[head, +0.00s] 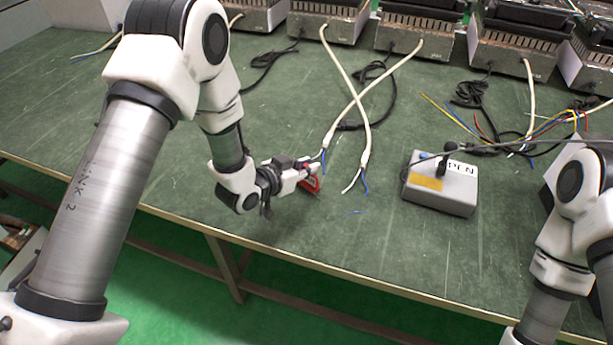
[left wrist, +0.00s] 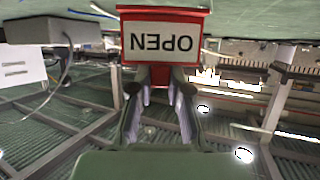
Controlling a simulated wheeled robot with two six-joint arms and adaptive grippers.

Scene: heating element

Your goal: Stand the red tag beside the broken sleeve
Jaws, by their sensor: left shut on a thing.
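My left gripper (head: 305,169) is low over the front part of the green bench, shut on the red tag (head: 313,184). In the left wrist view the tag (left wrist: 165,12) has a red frame and a white plate reading OPEN, upside down in that picture, between the fingers (left wrist: 158,84). I cannot tell whether its base touches the bench. Just right of it, two white cable sleeves (head: 329,132) (head: 366,152) end in split blue and white wires. Which sleeve is broken is not clear. My right arm is at the right edge; its gripper is out of view.
A grey box (head: 455,195) with a yellow label and a PEN marking stands right of the cables; it also shows in the left wrist view (left wrist: 38,30). Several heater units (head: 328,22) line the back. Coloured wires (head: 460,117) lie at right. The bench's front edge (head: 300,262) is close.

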